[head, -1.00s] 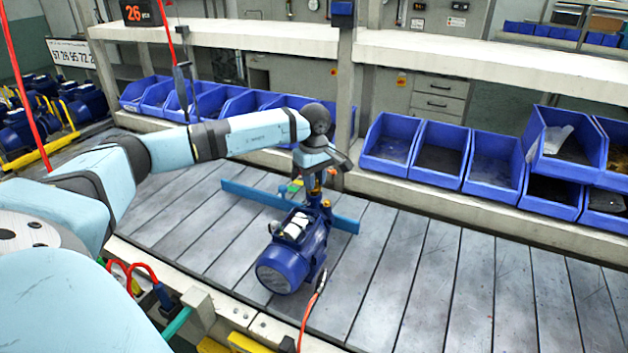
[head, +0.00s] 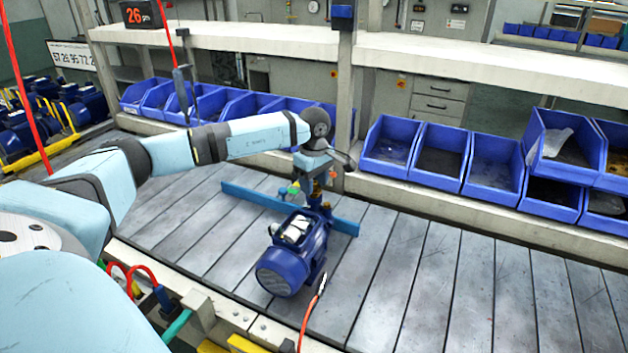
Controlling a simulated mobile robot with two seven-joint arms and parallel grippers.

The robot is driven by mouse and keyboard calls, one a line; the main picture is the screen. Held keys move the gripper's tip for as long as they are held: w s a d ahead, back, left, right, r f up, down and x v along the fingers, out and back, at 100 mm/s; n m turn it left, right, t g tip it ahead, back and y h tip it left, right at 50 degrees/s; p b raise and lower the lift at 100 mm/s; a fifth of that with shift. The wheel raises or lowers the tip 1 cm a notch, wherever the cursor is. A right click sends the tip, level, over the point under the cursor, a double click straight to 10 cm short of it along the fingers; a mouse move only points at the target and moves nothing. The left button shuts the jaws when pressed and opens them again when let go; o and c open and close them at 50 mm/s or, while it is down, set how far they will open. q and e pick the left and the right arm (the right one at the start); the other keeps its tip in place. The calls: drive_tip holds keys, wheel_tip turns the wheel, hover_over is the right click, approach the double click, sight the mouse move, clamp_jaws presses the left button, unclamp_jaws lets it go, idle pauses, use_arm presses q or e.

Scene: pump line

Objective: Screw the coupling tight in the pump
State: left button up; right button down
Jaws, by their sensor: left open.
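The blue pump (head: 286,262) with its motor lies on the grey slatted conveyor, in front of a blue bar (head: 345,224). Brass-coloured fittings show at its far end; the coupling (head: 326,208) seems to be the one on top, small and partly hidden. My left gripper (head: 318,196) comes from above and points down right over that end of the pump. It is open; whether its fingers touch the coupling I cannot tell. My right gripper is not in view.
Blue bins (head: 390,146) line the shelf behind the conveyor. An orange hose (head: 309,318) with a metal tip lies in front of the pump. The conveyor (head: 480,285) to the right is clear. More blue pumps stand at the far left.

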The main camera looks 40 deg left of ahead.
use_arm(q)
drive_tip(key=shift+n, duration=0.3)
drive_tip(key=n, duration=0.3)
drive_tip(key=shift+p, duration=0.4)
drive_tip(key=shift+r+n+p, duration=0.1)
drive_tip(key=shift+n+p, duration=0.3)
drive_tip(key=shift+n, duration=1.4)
